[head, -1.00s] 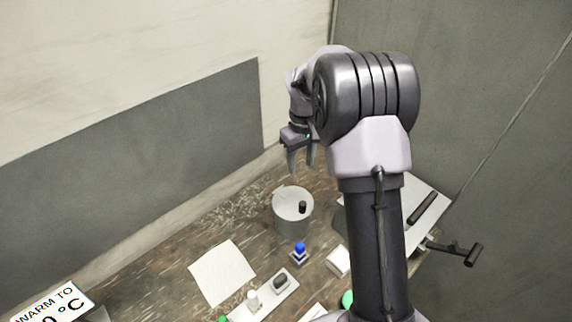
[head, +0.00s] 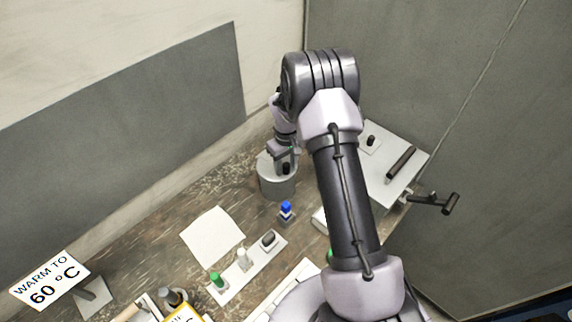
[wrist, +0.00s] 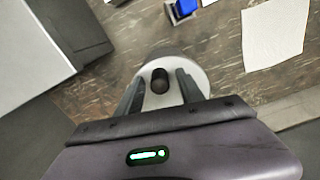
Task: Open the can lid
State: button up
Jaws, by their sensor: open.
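The can (head: 277,184) is a grey cylinder standing upright on the brown bench, near the back wall. Its light grey lid (wrist: 204,80) has a dark round knob (wrist: 159,80) in the middle. The lid sits on the can. My gripper (wrist: 157,84) is open above the lid, with one finger on each side of the knob. In the wrist view there are gaps between the fingers and the knob. In the head view my gripper (head: 284,165) partly covers the lid. I cannot tell how far the fingertips are above the lid.
A white sheet (head: 212,237) and a rack (head: 252,262) with small items lie nearer. A grey box (head: 404,165) with a black handle stands to the right. A "WARM TO 60 °C" sign (head: 50,281) is at left.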

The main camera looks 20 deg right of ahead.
jog(key=shift+s, duration=0.1)
grip_shut()
jog(key=shift+r, duration=0.1)
dwell(1.1)
